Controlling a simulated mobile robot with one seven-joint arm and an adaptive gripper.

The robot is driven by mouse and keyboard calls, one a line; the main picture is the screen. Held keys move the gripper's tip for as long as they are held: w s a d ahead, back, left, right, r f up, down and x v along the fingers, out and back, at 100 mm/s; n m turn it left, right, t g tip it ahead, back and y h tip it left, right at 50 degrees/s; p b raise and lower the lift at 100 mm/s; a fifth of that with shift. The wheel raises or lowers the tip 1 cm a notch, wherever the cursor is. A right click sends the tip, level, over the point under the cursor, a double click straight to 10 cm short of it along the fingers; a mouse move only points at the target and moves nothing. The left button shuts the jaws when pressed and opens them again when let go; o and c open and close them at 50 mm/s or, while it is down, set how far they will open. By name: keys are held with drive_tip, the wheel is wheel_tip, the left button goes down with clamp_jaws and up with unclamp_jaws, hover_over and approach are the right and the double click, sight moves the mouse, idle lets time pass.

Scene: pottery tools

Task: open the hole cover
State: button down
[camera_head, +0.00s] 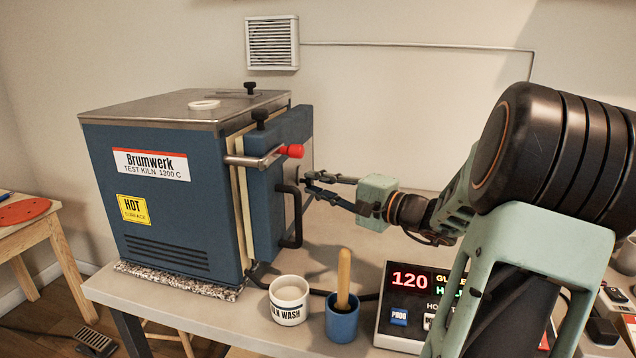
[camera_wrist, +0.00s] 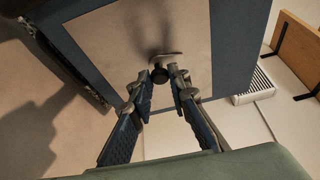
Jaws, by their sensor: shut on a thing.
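The blue kiln (camera_head: 170,190) stands on the table, with its thick door (camera_head: 270,200) on the right side. The door's outer face has a pale panel (camera_wrist: 110,45) in the wrist view. A small metal hole cover (camera_wrist: 171,57) with a round black knob (camera_wrist: 159,75) shows there. My gripper (camera_wrist: 161,80) has its two fingers at either side of the knob, shut on it. In the head view my gripper (camera_head: 308,185) reaches the door's face from the right; the cover itself cannot be made out there. Whether the hole is covered cannot be told.
A black door handle (camera_head: 295,216) and a red-tipped latch lever (camera_head: 290,151) are close to my gripper. A white cup (camera_head: 289,312), a blue cup with a wooden-handled tool (camera_head: 342,322) and a controller (camera_head: 402,300) stand in front. A wall vent (camera_head: 272,43) hangs behind.

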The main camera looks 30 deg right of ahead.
drive_tip(key=m+g+p, duration=0.1)
drive_tip(key=m+p, duration=0.1)
drive_tip(key=p, duration=0.2)
drive_tip(key=r+m+g+p, duration=0.1)
drive_tip(key=m+p, duration=0.1)
drive_tip(key=p, duration=0.3)
drive_tip(key=s+a+r+m+g+p, duration=0.1)
drive_tip(key=m+p, duration=0.1)
drive_tip(key=p, duration=0.2)
drive_tip(key=shift+a+r+y, duration=0.1)
drive_tip(key=shift+r+y, duration=0.05)
drive_tip(key=shift+y, duration=0.15)
drive_tip(key=m+p, duration=0.1)
drive_tip(key=p, duration=0.2)
drive_tip(key=m+g+p, duration=0.1)
drive_tip(key=p, duration=0.1)
drive_tip(key=r+m+g+y+p, duration=0.1)
drive_tip(key=m+p, duration=0.1)
drive_tip(key=p, duration=0.1)
drive_tip(key=shift+s+a+p, duration=0.1)
drive_tip(key=shift+p, duration=0.25)
drive_tip(key=m+g+y+p, duration=0.1)
drive_tip(key=m+p, duration=0.1)
drive_tip(key=p, duration=0.2)
drive_tip(key=shift+r, duration=0.1)
drive_tip(key=c, duration=1.8)
unclamp_jaws()
drive_tip(key=shift+c, duration=0.2)
drive_tip(key=shift+m, duration=0.3)
drive_tip(key=shift+s, duration=0.1)
